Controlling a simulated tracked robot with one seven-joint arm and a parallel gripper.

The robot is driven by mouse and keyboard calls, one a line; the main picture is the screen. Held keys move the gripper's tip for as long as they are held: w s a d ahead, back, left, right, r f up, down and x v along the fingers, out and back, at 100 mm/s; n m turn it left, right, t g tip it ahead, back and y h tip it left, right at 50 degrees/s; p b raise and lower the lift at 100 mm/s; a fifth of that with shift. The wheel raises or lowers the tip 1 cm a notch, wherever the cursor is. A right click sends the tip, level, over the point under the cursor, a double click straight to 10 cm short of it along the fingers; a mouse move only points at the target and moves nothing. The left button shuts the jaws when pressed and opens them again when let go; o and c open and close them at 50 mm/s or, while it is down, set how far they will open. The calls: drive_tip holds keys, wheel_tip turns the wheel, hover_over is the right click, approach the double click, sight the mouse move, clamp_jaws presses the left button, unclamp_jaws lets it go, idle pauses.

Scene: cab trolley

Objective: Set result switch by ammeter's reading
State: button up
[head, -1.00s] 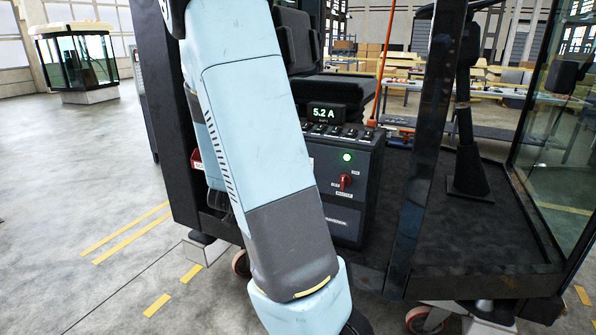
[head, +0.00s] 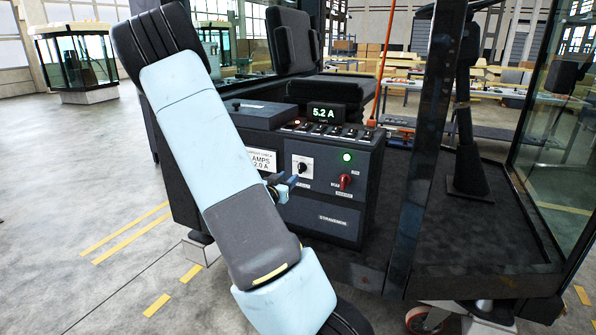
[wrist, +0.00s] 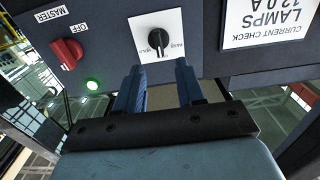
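The ammeter display (head: 326,113) on top of the console reads 5.2 A. The result switch is a black knob (wrist: 158,41) on a white plate with small lettering, seen upside down in the wrist view; it also shows in the head view (head: 302,167). I cannot tell for certain which mark the knob points at. My gripper (wrist: 160,80) is open and empty, its two blue fingers apart, just short of the panel and near the knob. In the head view my gripper (head: 286,184) is beside the switch plate, partly hidden by my arm.
A white card (wrist: 272,35) reads CURRENT CHECK LAMPS 12.0 A. A red master switch (head: 345,181) and a lit green lamp (head: 347,157) sit right of the plate in the head view. A dark cab post (head: 426,150) stands further right.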

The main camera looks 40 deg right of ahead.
sight(299, 169)
drive_tip(key=x, duration=0.8)
drive_tip(key=shift+w+d, duration=0.1)
drive_tip(key=shift+d, duration=0.1)
clamp_jaws()
